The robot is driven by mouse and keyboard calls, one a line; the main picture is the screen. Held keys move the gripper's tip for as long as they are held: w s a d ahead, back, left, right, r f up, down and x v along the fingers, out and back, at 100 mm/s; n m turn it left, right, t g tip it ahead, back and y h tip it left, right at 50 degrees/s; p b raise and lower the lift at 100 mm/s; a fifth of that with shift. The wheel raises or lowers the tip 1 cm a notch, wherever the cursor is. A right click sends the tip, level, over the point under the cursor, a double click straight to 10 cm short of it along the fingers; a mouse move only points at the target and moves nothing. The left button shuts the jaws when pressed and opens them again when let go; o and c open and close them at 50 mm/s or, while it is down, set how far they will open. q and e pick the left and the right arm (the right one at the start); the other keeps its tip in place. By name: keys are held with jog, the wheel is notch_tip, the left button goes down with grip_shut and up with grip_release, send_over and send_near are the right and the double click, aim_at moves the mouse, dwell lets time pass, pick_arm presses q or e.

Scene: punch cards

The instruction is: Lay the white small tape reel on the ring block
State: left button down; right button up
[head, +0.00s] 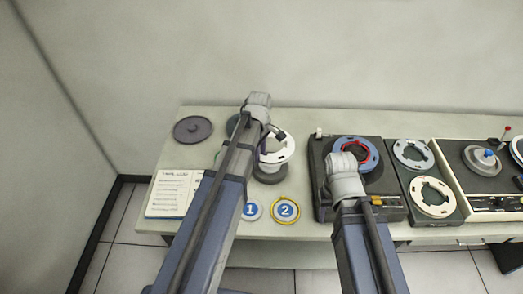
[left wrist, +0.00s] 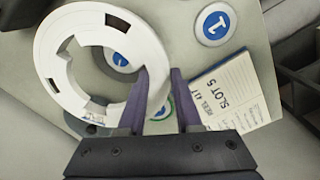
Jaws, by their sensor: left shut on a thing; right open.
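The white small tape reel (left wrist: 50,72), a flat ring with notches around its hole, is large in the left wrist view. My left gripper (left wrist: 161,72) is shut on its rim. In the head view the reel (head: 289,148) is held tilted at the end of my left arm, which hides part of it. A dark grey round block (head: 270,177), apparently the ring block, shows below the reel. I cannot tell whether they touch. My right gripper (head: 344,165) is open over the dark tape machine; its fingertips are hard to see.
The tape machine (head: 320,205) carries a blue-and-red reel (head: 371,153). Number discs 1 (head: 251,211) and 2 (head: 286,208) lie near the front edge. A note sheet (head: 167,196) and grey disc (head: 192,130) lie left.

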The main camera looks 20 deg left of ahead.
pick_arm(q)
jog(key=shift+f+b, duration=2.55)
jog(key=shift+f+b, duration=2.8)
jog(key=c, duration=0.5)
grip_release()
jog(key=c, duration=0.4)
jog(key=shift+o, duration=0.2)
jog(key=shift+r, duration=0.1)
notch_tip(320, 180, up, 9)
jog(key=p, duration=0.9)
